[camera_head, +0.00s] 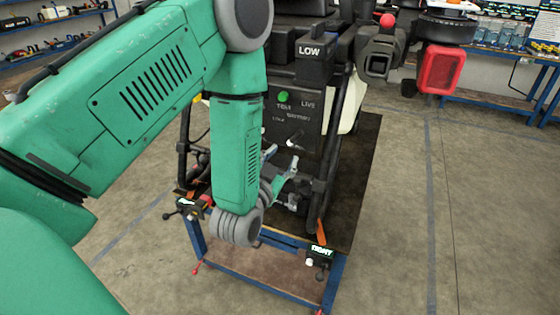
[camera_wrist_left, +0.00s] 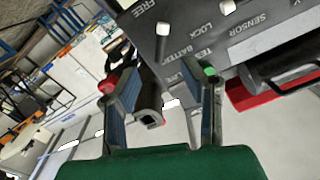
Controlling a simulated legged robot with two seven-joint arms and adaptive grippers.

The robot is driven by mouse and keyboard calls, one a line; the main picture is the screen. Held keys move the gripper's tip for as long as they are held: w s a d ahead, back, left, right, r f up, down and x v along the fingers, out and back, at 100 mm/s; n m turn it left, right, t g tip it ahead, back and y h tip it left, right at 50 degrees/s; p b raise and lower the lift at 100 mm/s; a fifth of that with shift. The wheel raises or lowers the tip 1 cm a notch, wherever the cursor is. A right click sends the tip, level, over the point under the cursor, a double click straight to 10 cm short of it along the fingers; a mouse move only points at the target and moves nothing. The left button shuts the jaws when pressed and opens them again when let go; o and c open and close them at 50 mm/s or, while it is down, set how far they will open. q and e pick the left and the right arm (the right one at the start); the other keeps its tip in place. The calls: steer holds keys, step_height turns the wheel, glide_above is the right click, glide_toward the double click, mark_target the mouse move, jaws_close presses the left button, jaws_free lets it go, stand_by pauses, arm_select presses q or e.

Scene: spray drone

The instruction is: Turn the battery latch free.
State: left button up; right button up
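The dark control panel (camera_head: 300,115) of the drone faces me, with a green button (camera_head: 283,96) and printed labels. A small white-ended lever (camera_head: 295,141) sits low on it. In the left wrist view, the panel (camera_wrist_left: 245,45) is tilted and reads FREE, LOCK, BATTERY and SENSOR. A lever with a white tip (camera_wrist_left: 162,29) stands near BATTERY, between FREE and LOCK, and looks like the battery latch. My left gripper (camera_head: 282,160) is just below the panel. In the wrist view its fingers (camera_wrist_left: 170,78) are apart, with nothing clearly held. My right gripper is not in view.
The drone stands on a blue frame stand (camera_head: 270,243) with a TIGHT sign (camera_head: 320,253) on a clamp. A red block (camera_head: 440,69) juts out at right. Black legs flank the panel. Floor at right is clear.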

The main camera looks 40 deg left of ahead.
mark_target(293, 139)
arm_select(q)
steer(key=shift+v, duration=0.9)
steer(key=shift+d, duration=0.1)
steer(key=s+a+m+h, duration=0.2)
steer(key=a+m+h, duration=0.2)
steer(key=m, duration=0.2)
steer(key=w, duration=0.4)
steer(key=w+p, duration=0.1)
steer(key=w, duration=0.3)
steer(key=w+d+p, duration=0.1)
steer(key=w, duration=0.3)
steer(key=shift+r, duration=0.1)
steer(key=shift+w+a, duration=0.15)
steer(key=shift+w, duration=0.4)
